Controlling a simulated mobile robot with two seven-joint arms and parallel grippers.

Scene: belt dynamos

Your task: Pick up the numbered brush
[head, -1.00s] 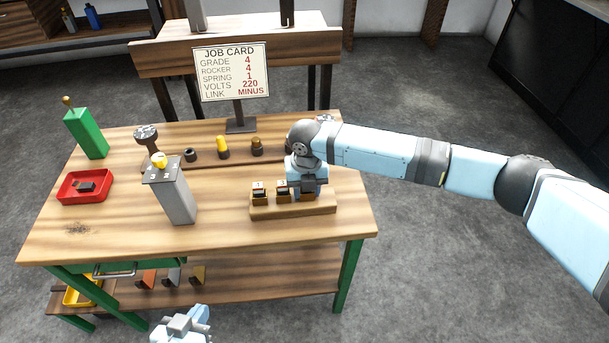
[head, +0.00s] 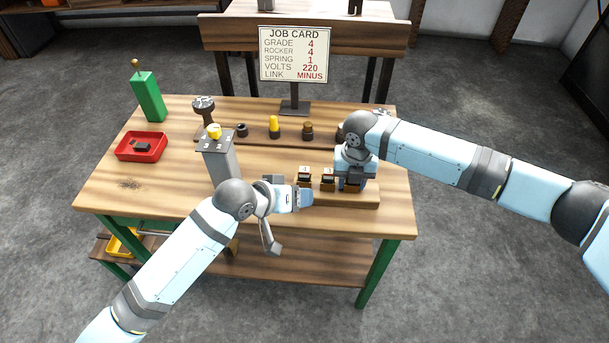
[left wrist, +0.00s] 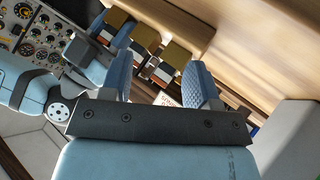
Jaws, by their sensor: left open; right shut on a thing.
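A wooden brush rack (head: 350,198) lies at the front right of the bench. Two dark brushes with small number labels, a left one (head: 304,174) and a right one (head: 327,177), show in it; the digits are too small to read surely. My right gripper (head: 350,186) is shut at the rack's right end, pointing down; it hides the brush there. My left gripper (head: 306,197) is open and empty at the rack's left front; its fingers also show in the left wrist view (left wrist: 157,82), with the brushes beyond them. The job card (head: 293,55) reads grade 4.
A grey pedestal (head: 219,168) with a yellow knob stands left of the rack, close to my left arm. A red tray (head: 141,147) with a dark block and a green post (head: 147,97) are further left. Several small parts line the back, including a yellow one (head: 274,127).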

